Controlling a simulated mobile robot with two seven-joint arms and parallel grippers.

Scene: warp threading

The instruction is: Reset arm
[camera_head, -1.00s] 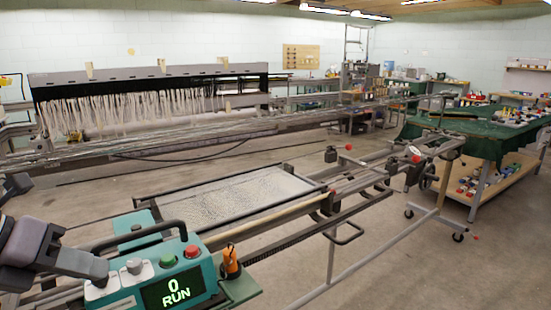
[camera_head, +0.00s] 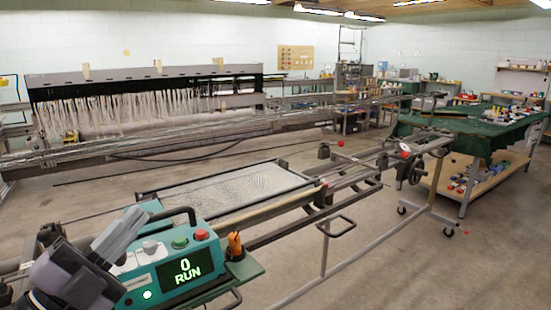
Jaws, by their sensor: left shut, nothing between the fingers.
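A teal control box (camera_head: 215,283) stands at the lower left. My left gripper (camera_head: 136,217) is shut and empty. It points up and to the right, in front of the left end of the box in the picture, and hides part of it. I cannot tell whether it touches the box. My right gripper is not in view.
A warp-threading machine frame with a mesh panel (camera_head: 230,190) extends behind the box. A loom with hanging threads (camera_head: 130,105) is at the back left. A green-covered table (camera_head: 470,132) is at right. The floor at lower right is clear.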

